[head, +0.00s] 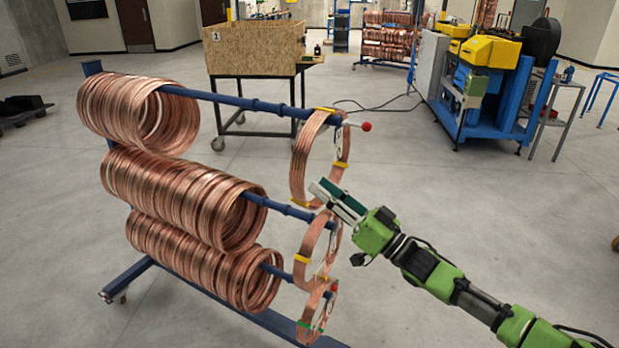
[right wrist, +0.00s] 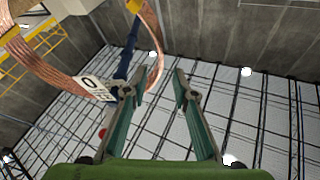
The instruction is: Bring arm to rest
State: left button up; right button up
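My right gripper (head: 327,192) is at the middle of the head view, beside the outer ends of the rack's bars. In the right wrist view its two green fingers (right wrist: 157,92) are apart with nothing between them. A copper tube coil with yellow bands (head: 302,165) hangs on the upper blue bar, just above the fingertips. A banded coil also shows at the upper left of the right wrist view (right wrist: 63,68), with a white tag near the left finger. I cannot tell whether they touch. My left gripper is not in view.
The blue rack (head: 250,103) carries several bare copper coils (head: 185,195) on three bars. Smaller banded coils (head: 312,240) hang at the lower bar ends. A wooden crate on a cart (head: 255,50) stands behind, and a blue-yellow machine (head: 490,90) at the back right.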

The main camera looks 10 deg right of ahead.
jog(key=v, duration=0.5)
jog(key=w+d+f+m+h, duration=0.1)
jog(key=d+f+m+h, duration=0.2)
jog(key=f, duration=0.8)
jog(key=w+d+f+h, duration=0.15)
jog(key=f+h, duration=0.35)
jog(key=f, duration=0.6)
jog(key=s+d+f+g+h, duration=0.1)
jog(key=s+d+f, duration=0.15)
jog(key=f, duration=0.55)
jog(key=s+d+f+m+g+h, duration=0.1)
jog(key=s+f+g+h, duration=0.1)
jog(key=s+f, duration=0.35)
jog(key=s+d+f+g+h, duration=0.1)
jog(key=s+f, duration=0.1)
jog(key=f, duration=0.7)
jog(key=s+f+g+h, duration=0.2)
jog(key=s+f+g, duration=0.2)
jog(key=s+f, duration=0.95)
jog(key=s+f+g+h, duration=0.1)
jog(key=s+f+g, duration=0.3)
jog(key=s+f, duration=0.95)
jog(key=s+a+n+g, duration=0.1)
jog(key=s+a+g, duration=0.2)
jog(key=s, duration=1.8)
jog(key=shift+a+r, duration=0.25)
jog(key=shift+r, duration=0.05)
